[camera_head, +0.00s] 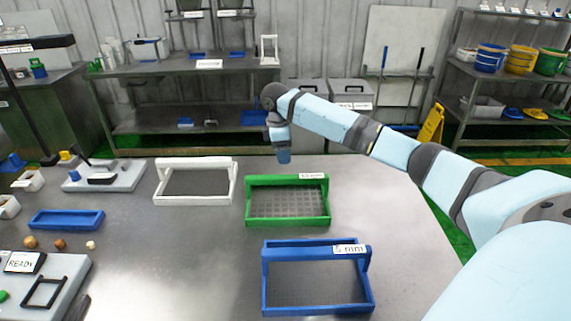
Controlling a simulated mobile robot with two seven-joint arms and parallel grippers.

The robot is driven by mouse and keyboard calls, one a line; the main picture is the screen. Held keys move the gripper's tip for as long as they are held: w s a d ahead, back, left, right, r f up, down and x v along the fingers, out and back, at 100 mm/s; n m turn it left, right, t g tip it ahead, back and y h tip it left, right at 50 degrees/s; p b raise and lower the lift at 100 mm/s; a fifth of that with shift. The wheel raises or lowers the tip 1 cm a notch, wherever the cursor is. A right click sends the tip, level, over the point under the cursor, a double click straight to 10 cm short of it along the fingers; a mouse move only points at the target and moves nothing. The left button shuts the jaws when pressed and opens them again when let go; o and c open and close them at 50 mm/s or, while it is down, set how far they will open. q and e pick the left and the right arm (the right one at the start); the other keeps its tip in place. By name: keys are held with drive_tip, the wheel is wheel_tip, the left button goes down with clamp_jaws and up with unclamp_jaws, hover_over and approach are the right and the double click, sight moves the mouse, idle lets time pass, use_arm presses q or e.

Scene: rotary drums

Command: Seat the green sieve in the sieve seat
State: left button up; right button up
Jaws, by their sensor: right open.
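The green sieve (249,201), a rectangular frame with a mesh floor and a raised bar with a white label along its far side, lies on the metal table. My right gripper (284,160) points down just beyond the sieve's far bar in the picture; it is open and looks empty. Its fingers are small, and I cannot tell its height above the table. No sieve seat is clearly identifiable; a grey machine (62,275) with a black square frame and a READY screen stands at the lower left. My left gripper is not in view.
A white sieve (160,188) lies left of the green one, and a blue sieve (369,290) lies nearer. A blue tray (66,219), small round pieces and a grey scale-like device (104,182) are at the left. The table right of the green sieve is clear.

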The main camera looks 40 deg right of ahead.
drive_tip(key=w+d+r+n+t+h, duration=0.1)
drive_tip(key=w+d+r+t+h, duration=0.2)
drive_tip(key=w+t, duration=0.35)
drive_tip(key=w+d+r+n+t+h, duration=0.1)
drive_tip(key=w+d+r+t, duration=0.1)
drive_tip(key=w+r+t, duration=0.4)
drive_tip(key=w+a+r+n+t+y+b, duration=0.25)
drive_tip(key=a+r+n+t+y, duration=0.65)
drive_tip(key=r+n, duration=0.45)
drive_tip(key=s+a+f+n+g+y, duration=0.4)
drive_tip(key=a+f+n+g+y, duration=0.3)
drive_tip(key=n, duration=0.6)
drive_tip(key=n+g+h, duration=0.8)
drive_tip(key=g+h, duration=0.3)
drive_tip(key=g, duration=0.3)
hover_over(287, 176)
wheel_tip(287, 176, down, 14)
drive_tip(key=r, duration=0.1)
drive_tip(key=shift+m, duration=0.25)
drive_tip(key=f, duration=0.8)
drive_tip(key=shift+s+d+f, duration=0.2)
drive_tip(key=shift+s, duration=0.05)
drive_tip(key=f, duration=0.5)
drive_tip(key=shift+w+a, duration=0.15)
drive_tip(key=shift+a, duration=0.05)
drive_tip(key=shift+f, duration=0.4)
drive_tip(key=c, duration=0.9)
drive_tip(key=shift+r, duration=0.1)
clamp_jaws()
